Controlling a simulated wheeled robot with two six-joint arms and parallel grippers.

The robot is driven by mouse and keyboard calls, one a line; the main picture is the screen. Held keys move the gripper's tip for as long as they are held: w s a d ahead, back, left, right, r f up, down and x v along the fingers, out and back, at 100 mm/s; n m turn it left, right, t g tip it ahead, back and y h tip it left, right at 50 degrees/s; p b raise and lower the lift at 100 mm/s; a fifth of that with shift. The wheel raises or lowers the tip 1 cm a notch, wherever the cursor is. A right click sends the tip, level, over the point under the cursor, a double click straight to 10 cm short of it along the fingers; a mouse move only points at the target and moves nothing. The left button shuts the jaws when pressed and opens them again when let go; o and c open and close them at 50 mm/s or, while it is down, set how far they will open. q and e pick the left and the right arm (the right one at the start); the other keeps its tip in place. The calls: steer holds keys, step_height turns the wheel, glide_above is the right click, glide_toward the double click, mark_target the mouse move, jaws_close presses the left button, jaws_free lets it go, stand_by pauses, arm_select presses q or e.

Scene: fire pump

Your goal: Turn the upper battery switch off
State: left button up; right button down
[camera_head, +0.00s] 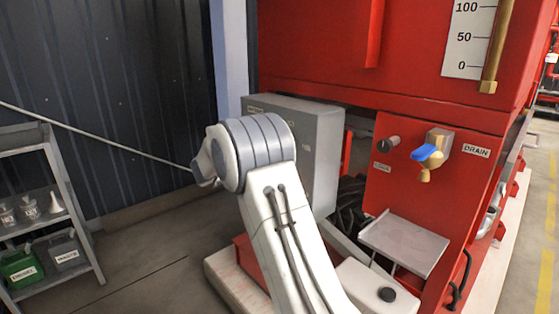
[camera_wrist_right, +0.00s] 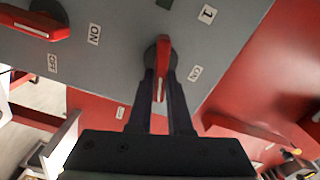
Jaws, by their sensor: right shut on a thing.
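A grey box (camera_head: 320,160) stands beside the red pump housing in the head view, partly hidden behind my right arm. Its grey panel (camera_wrist_right: 125,65) fills the upper part of the right wrist view, with the lettering upside down. A red switch handle (camera_wrist_right: 163,60) on a dark round base lies between the fingers of my right gripper (camera_wrist_right: 162,88), which is shut on it. An ON label and a 1 label are beside it. A second red switch (camera_wrist_right: 35,25) is at the upper left, near ON and OFF labels. My left gripper is not in view.
The red housing (camera_head: 420,210) carries a drain valve with a blue handle (camera_head: 428,153). A grey tray (camera_head: 404,243) juts out below it. A shelf (camera_head: 75,225) with cans and bottles stands at the left. Bare floor (camera_head: 150,265) lies between the shelf and my arm.

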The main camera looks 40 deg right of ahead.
steer(key=shift+f+m+b, duration=0.15)
steer(key=shift+m+b, duration=0.75)
steer(key=shift+b, duration=0.2)
steer(key=shift+f+m+b, duration=0.15)
steer(key=shift+m+b, duration=0.75)
steer(key=shift+b, duration=0.15)
steer(key=c, duration=0.8)
jaws_free()
steer(key=shift+r, duration=0.1)
steer(key=shift+c, duration=0.2)
steer(key=a, duration=1)
steer(key=shift+s+a, duration=0.25)
steer(key=shift+s, duration=0.2)
